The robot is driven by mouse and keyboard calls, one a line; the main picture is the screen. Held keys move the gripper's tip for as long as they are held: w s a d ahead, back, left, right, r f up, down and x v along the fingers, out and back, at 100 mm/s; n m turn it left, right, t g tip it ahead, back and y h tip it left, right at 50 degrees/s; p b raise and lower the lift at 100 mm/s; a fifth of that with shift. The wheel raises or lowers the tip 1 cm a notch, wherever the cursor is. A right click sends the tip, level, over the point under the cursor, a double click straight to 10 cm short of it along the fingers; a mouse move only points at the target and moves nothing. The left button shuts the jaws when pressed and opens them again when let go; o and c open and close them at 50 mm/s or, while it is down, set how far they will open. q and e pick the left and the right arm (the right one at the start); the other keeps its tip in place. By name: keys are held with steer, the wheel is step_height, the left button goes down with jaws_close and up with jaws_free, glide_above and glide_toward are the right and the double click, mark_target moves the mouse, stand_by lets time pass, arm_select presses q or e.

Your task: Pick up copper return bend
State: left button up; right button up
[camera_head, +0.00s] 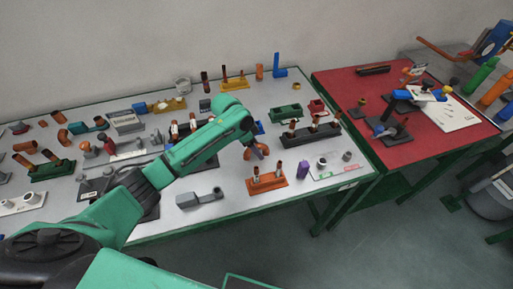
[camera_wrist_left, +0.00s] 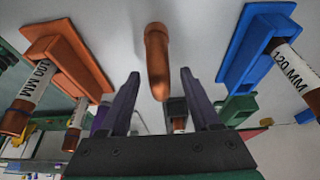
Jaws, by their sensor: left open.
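A copper return bend (camera_head: 247,154) lies on the grey table beneath my left gripper (camera_head: 259,151), which partly hides it in the head view. In the left wrist view the copper piece (camera_wrist_left: 156,45) shows as a rounded copper tube between the two dark purple fingers. My left gripper (camera_wrist_left: 159,72) is open, with a gap to the copper on both sides. I cannot tell how far the fingertips are above the table. My right gripper is in neither view.
An orange holder (camera_wrist_left: 68,55) with copper tubes marked 100 MM stands on one side, also in the head view (camera_head: 266,184). A blue holder (camera_wrist_left: 250,45) with a 120 MM tube stands on the other. A dark rack (camera_head: 312,136) is nearby. A red table (camera_head: 400,155) stands right.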

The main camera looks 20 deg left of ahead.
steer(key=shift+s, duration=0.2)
arm_select(q)
jaws_close()
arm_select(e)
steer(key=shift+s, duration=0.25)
